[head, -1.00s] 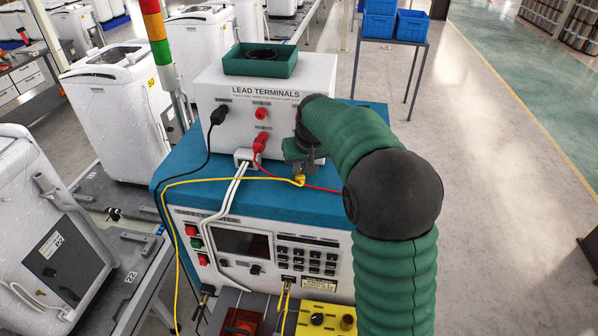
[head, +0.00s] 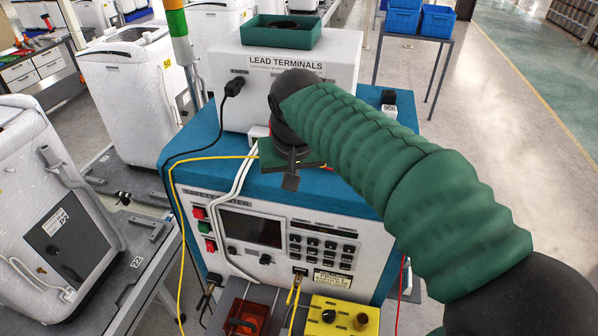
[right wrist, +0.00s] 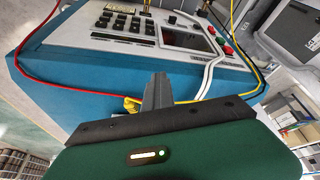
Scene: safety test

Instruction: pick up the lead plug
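The yellow plug (right wrist: 131,104) lies on the blue bench top (right wrist: 75,98), at the end of the yellow lead (head: 215,157). In the right wrist view it is beside the dark fingers, partly covered by the gripper body. In the head view my right gripper (head: 290,182) hides it. The gripper is low over the bench top, in front of the white LEAD TERMINALS box (head: 300,62). Its fingers look like one grey block, so I cannot tell their gap. A black plug (head: 234,87) sits in the box's left terminal. My left gripper is out of view.
A green tray (head: 280,31) stands on the box. The tester panel (head: 250,228) is below the bench top. White cables (head: 240,180) and a red lead (right wrist: 55,84) run close to the gripper. A small white-and-black item (head: 388,103) stands at the right.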

